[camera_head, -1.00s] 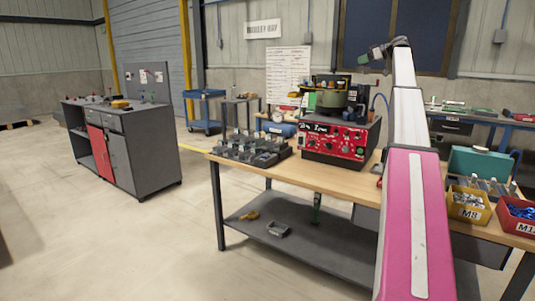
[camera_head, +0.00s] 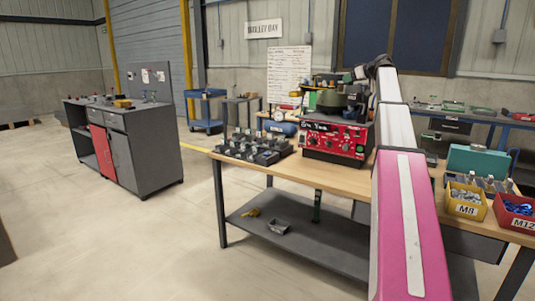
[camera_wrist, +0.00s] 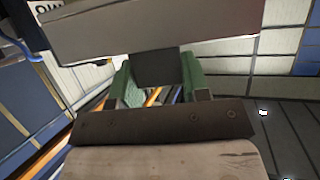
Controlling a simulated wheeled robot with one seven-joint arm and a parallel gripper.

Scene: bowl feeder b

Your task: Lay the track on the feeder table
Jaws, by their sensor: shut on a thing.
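My gripper (camera_wrist: 158,68) is shut on a dark block under a long grey bar (camera_wrist: 150,28), which looks like the track. The bar crosses the top of the wrist view. The green fingers stand on either side of the dark block. In the head view my gripper (camera_head: 352,76) is small, above and behind the red feeder control box (camera_head: 333,140); I cannot pick out the held bar there. The feeder table (camera_head: 335,179) has a wooden top. The dark feeder bowl (camera_head: 332,102) sits above the red box.
A dark tray of parts (camera_head: 252,150) stands at the table's left end. A yellow M8 bin (camera_head: 466,208), a red M12 bin (camera_head: 516,224) and a teal case (camera_head: 478,161) stand at the right. The wooden top's front strip is bare. A grey cabinet (camera_head: 133,148) stands apart at left.

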